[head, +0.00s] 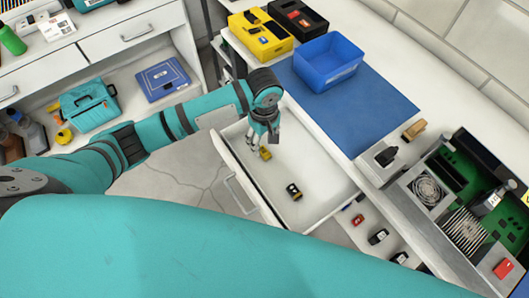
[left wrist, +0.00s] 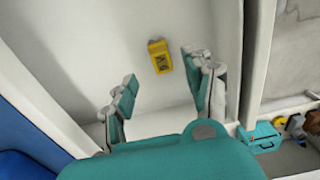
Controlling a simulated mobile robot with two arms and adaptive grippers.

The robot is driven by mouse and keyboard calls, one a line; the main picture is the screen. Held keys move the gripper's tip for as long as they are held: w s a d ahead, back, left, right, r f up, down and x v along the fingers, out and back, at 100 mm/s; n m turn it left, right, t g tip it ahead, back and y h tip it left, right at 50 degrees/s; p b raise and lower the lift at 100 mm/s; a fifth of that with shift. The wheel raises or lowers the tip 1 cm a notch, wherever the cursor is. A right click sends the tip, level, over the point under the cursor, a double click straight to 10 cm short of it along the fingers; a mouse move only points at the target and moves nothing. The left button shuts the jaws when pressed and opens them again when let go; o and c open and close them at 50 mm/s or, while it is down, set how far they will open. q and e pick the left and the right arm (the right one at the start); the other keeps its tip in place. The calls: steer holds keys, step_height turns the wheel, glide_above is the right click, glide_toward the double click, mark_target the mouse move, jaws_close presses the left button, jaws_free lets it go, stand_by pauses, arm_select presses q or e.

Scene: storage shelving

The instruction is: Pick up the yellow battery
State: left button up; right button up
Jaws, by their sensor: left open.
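The yellow battery (head: 265,154) lies in the open white drawer (head: 237,189), towards its back left part. It also shows in the left wrist view (left wrist: 160,57), yellow with dark markings, lying on the drawer floor. My left gripper (head: 262,140) is above the drawer, pointing down, right by the battery. Its fingers are open and empty. In the left wrist view the battery appears between the line of the two fingers (left wrist: 158,82) and just beyond their tips, with no contact visible. My right gripper is not in view.
A black and yellow item (head: 294,191) lies in the same drawer. A blue mat (head: 372,122) with a blue bin (head: 327,62) covers the worktop beside it. Yellow (head: 261,35) and black (head: 298,18) boxes stand behind. Small items lie near the drawer's front right.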

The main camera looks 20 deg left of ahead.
mark_target(264, 151)
arm_select(q)
step_height(264, 151, down, 5)
steer(key=shift+s+f, duration=0.1)
steer(key=shift+f, duration=0.05)
jaws_close()
stand_by(0.4)
